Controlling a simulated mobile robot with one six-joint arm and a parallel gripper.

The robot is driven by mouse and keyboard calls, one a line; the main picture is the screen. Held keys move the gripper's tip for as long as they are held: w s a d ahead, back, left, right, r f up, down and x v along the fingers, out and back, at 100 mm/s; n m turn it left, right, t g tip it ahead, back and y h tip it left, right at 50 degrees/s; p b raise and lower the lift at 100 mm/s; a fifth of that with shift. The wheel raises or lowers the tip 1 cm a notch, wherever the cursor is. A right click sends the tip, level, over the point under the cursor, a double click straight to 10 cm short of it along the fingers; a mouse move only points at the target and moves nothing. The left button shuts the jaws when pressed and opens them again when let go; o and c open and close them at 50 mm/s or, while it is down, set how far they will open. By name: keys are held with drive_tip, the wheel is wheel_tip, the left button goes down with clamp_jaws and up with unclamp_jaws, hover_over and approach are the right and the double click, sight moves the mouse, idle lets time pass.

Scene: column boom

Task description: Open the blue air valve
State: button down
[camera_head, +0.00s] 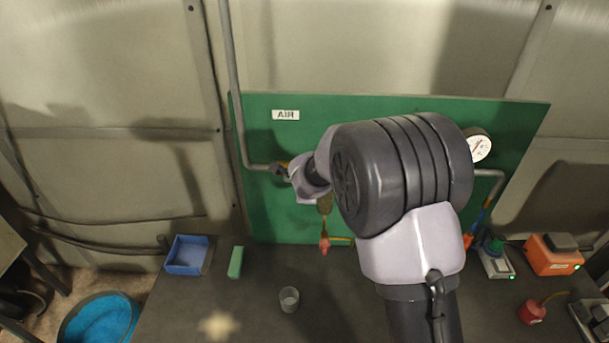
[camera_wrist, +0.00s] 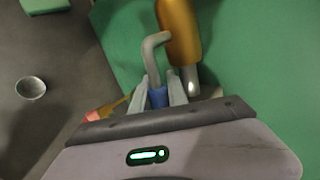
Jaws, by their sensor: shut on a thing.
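In the wrist view, the blue valve handle (camera_wrist: 158,97) is between the two pale fingers of my gripper (camera_wrist: 158,92), which is shut on it. Only a short part of the blue shows; the rest is hidden by the fingers and gripper body. A grey bent pipe (camera_wrist: 152,55) rises just beyond it. In the head view, my gripper is at the left pipe's lower bend, near a small brass fitting (camera_head: 284,166) on the green panel (camera_head: 375,108). My wrist hides much of the valve there, and I cannot tell the handle's angle.
An amber cylinder (camera_wrist: 181,32) hangs close beside the fingers. A red knob (camera_head: 324,246) is below it. The gauge (camera_head: 479,145) is at the panel's right. A blue bin (camera_head: 187,255), green block (camera_head: 235,262) and small cup (camera_head: 289,299) stand on the dark bench.

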drive_tip(key=shift+r+p, duration=0.2)
drive_tip(key=shift+p, duration=0.15)
drive_tip(key=c, duration=1.3)
unclamp_jaws()
drive_tip(key=shift+r, duration=0.1)
